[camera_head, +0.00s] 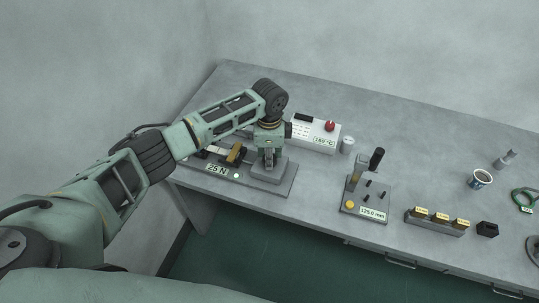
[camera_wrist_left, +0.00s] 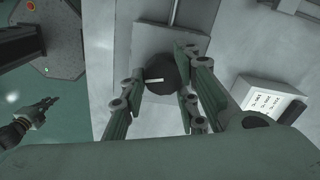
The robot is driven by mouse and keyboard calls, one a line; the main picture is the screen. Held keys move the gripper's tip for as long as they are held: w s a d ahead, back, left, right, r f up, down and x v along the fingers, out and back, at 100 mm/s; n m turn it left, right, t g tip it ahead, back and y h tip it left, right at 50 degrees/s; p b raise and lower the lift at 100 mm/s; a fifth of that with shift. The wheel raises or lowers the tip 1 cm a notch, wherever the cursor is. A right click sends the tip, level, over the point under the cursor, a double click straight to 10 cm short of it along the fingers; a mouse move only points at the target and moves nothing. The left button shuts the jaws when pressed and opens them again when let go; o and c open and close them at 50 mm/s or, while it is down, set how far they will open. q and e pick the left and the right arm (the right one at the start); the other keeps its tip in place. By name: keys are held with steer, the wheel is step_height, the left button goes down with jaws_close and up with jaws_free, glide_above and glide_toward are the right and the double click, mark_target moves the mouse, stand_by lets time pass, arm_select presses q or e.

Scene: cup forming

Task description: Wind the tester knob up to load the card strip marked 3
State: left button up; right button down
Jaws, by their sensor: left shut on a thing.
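The tester (camera_head: 274,175) stands at the left of the bench, with a long base and a front label reading 25 N. My left gripper (camera_head: 269,158) comes down over its right end. In the left wrist view, the gripper (camera_wrist_left: 166,82) is closed around the round black knob (camera_wrist_left: 168,68), which has a white line on it. A brass-coloured part (camera_head: 236,153) sits on the tester left of the gripper. A pale panel (camera_wrist_left: 270,104) shows lines of print too small to read, so I cannot pick out a strip marked 3.
A white box (camera_head: 322,139) with a red knob and a 150 °C label stands behind the tester. A 125.0 mm device (camera_head: 372,213) and a yellow-labelled rack (camera_head: 437,226) stand right. A cup (camera_head: 481,180) is farther right. Bare bench lies between.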

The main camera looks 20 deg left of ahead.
arm_select(q)
steer(key=shift+s+d+f, duration=0.1)
steer(key=shift+s+f, duration=0.15)
steer(key=shift+s, duration=0.1)
steer(key=o, duration=0.8)
steer(key=shift+c, duration=0.2)
steer(key=shift+o, duration=1.3)
steer(key=shift+r, duration=0.1)
steer(key=shift+w+r, duration=0.15)
steer(key=shift+r, duration=0.3)
step_height(320, 180, up, 11)
steer(key=shift+r, duration=0.1)
